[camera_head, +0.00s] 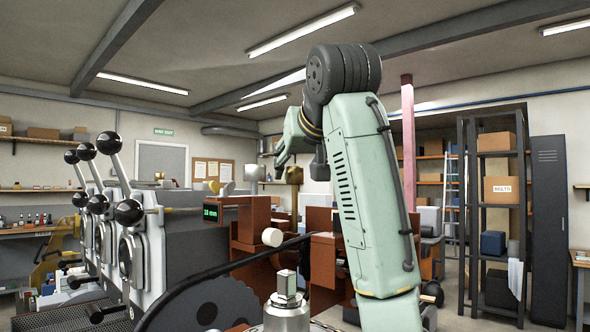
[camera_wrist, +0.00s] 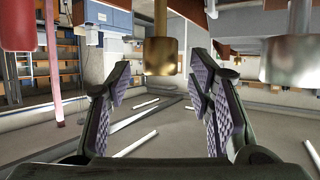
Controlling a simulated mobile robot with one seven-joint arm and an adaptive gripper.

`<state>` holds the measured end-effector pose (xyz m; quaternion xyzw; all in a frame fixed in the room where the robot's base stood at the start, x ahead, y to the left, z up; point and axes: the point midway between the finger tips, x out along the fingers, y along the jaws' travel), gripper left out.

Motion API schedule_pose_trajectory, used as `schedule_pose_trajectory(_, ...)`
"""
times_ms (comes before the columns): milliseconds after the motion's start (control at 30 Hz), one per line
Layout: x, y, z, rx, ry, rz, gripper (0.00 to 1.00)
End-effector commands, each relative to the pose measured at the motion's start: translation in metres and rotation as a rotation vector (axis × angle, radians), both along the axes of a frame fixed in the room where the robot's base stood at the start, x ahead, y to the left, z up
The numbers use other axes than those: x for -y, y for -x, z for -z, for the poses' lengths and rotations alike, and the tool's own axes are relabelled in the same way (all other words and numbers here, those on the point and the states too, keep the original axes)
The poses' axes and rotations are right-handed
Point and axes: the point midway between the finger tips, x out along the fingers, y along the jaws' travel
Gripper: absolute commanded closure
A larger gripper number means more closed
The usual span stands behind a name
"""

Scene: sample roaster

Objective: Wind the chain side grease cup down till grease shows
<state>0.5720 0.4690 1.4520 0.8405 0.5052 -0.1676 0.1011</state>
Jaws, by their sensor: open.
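The wrist view is upside down. In it, a brass grease cup (camera_wrist: 160,56) on a thin stem lies between my open fingers (camera_wrist: 160,76) in the picture, with no contact visible. A second, larger-looking metal cup (camera_wrist: 292,60) is at the right edge. In the head view my gripper (camera_head: 280,160) points down-left, close above a brass cup (camera_head: 294,175); a paler cup (camera_head: 252,173) stands to its left. No label shows which cup is the chain side one. I cannot make out any grease.
A row of levers with black knobs (camera_head: 130,212) stands at the left. A dark curved guard (camera_head: 205,285) crosses the front. A red cylinder (camera_wrist: 17,25) is at the wrist view's left edge.

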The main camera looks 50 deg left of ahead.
Motion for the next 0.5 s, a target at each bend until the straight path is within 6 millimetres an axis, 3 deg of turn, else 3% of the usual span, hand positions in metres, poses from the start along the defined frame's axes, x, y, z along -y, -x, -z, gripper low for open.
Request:
schedule_pose_trajectory(300,0.057,0.03,-0.028,0.002,-0.003,0.001,0.52)
schedule_pose_trajectory(500,0.073,0.038,-0.035,0.002,-0.002,0.003,0.52)
